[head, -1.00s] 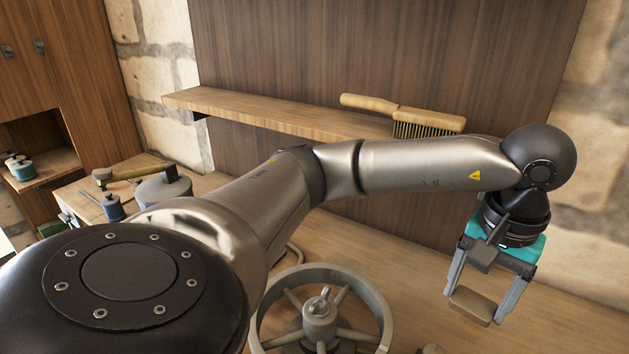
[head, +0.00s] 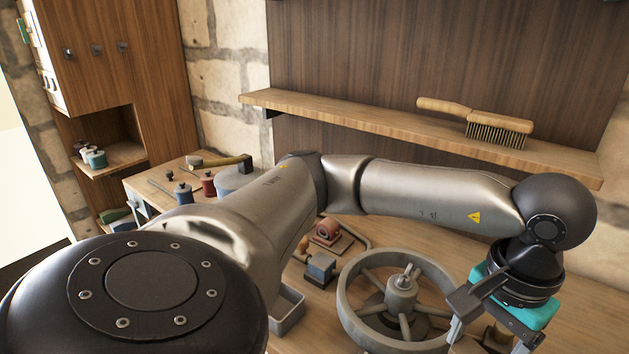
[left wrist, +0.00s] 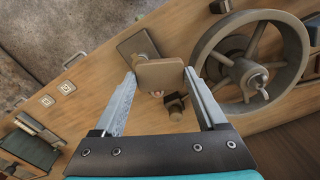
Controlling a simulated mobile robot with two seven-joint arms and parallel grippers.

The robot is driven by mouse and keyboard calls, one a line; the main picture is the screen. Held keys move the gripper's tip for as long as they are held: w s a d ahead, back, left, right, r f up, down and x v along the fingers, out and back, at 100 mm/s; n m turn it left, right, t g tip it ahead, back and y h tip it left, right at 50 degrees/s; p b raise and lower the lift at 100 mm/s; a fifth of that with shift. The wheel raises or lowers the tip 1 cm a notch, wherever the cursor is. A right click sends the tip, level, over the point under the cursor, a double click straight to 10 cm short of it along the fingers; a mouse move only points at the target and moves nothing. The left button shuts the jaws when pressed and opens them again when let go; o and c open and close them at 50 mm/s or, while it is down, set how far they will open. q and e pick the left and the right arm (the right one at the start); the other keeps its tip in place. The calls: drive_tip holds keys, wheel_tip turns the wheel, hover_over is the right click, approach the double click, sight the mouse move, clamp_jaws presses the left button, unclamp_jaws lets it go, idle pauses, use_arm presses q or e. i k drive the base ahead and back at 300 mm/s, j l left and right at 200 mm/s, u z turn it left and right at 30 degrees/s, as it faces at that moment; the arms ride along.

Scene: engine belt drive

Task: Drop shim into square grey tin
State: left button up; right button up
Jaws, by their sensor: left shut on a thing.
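My left gripper (left wrist: 159,82) is shut on the shim (left wrist: 162,72), a tan-brown squarish block held between its fingertips. In the head view, the left gripper (head: 492,335) is low at the right, beside the grey wheel, with its tips near the bottom edge. The shim (head: 497,338) shows there only in part. A grey open-topped container (head: 288,316), which looks like the square grey tin, sits on the bench left of the wheel. My arm partly hides it. My right gripper is in neither view.
A large grey spoked wheel (head: 352,318) lies on the bench between the container and my gripper. A blue-grey block (head: 320,268) and a red part (head: 326,231) sit behind the container. A brush (head: 497,128) lies on the wall shelf (head: 400,125).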

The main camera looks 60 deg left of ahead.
sight(281, 313)
drive_tip(key=u, duration=2.3)
drive_tip(key=j+z, duration=0.15)
drive_tip(key=z, duration=0.3)
drive_tip(key=i+j+z, duration=0.1)
drive_tip(key=z, duration=0.35)
drive_tip(key=j+z, duration=0.25)
drive_tip(key=z, duration=0.2)
